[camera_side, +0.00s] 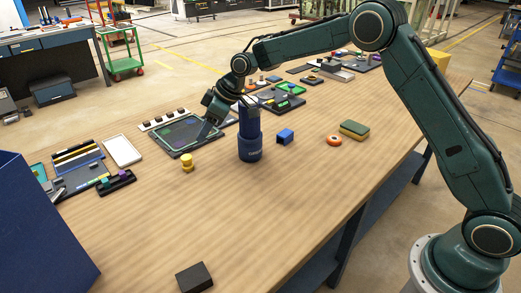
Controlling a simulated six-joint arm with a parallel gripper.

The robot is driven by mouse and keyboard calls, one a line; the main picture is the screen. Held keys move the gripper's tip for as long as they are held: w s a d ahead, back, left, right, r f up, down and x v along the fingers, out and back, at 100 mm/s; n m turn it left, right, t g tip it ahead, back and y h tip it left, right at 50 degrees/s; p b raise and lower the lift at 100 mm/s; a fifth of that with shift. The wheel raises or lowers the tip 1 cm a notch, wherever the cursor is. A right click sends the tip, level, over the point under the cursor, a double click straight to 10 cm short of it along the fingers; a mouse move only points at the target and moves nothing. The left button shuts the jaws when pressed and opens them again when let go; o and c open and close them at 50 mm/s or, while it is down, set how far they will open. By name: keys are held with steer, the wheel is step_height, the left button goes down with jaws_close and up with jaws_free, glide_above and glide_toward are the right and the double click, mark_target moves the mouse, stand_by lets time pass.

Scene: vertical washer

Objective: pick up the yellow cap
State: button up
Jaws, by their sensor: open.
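The yellow cap (187,164) is a small stepped piece standing on the bare wood, just in front of the dark tablet-like tray (180,135). My gripper (205,130) points down above the right part of that tray, behind and to the right of the cap. It is open, holds nothing that I can see, and is apart from the cap. The fingertips are small and dark against the tray, so their exact gap is hard to see.
A tall blue cylinder (250,145) stands right of the cap, close to my gripper. A black block (194,278) lies at the front; the wood between is clear.

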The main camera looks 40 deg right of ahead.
mark_target(188, 157)
steer(key=shift+x, duration=4.25)
steer(key=shift+x, duration=2.65)
steer(key=shift+s, duration=0.1)
steer(key=c, duration=1)
